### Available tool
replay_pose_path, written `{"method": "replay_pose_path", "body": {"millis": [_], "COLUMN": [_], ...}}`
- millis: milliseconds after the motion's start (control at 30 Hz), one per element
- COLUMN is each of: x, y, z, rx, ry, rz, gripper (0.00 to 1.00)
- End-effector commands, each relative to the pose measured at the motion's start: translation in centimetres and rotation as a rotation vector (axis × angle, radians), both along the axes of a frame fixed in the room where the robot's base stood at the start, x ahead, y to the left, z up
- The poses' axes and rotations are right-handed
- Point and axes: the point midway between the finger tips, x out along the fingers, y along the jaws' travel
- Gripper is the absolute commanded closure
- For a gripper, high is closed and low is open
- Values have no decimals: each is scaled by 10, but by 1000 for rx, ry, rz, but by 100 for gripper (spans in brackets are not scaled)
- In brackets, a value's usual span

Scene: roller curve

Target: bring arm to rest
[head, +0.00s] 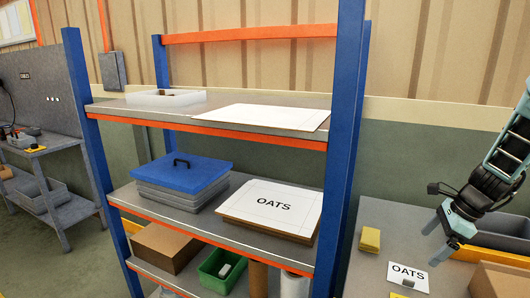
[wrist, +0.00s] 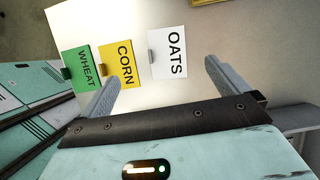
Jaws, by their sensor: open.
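My gripper (head: 441,217) is at the right of the head view, above the grey bench (head: 372,278). It is open, with nothing between its fingers. In the wrist view its two fingers (wrist: 163,78) stand apart, with a pale surface beyond them. A white OATS card (wrist: 169,52) lies beyond the fingertips, apart from them. The OATS card also shows on the bench in the head view (head: 406,277). Yellow CORN (wrist: 119,64) and green WHEAT (wrist: 84,68) cards lie to its left in the wrist view.
A blue-posted rack (head: 340,150) stands left of my arm. On the bench are a yellow block (head: 370,240) and a cardboard box (head: 500,281) near my gripper.

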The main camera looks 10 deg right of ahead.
Motion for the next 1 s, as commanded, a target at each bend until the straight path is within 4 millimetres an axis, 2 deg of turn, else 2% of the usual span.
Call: {"method": "replay_pose_path", "body": {"millis": [367, 567, 667, 767, 833, 900, 1000], "x": [14, 16, 11, -3, -21, -46, -87], "y": [67, 128, 169, 222, 264, 303, 347], "z": [18, 33, 43, 55, 64, 72, 80], "rx": [-40, -79, -105, -140, -172, -205, -252], "ry": [-42, -85, -115, -159, -201, -246, -311], "rz": [293, 574, 769, 1038, 1279, 1533, 1894], "gripper": [0, 0, 0, 0, 0, 0, 0]}}
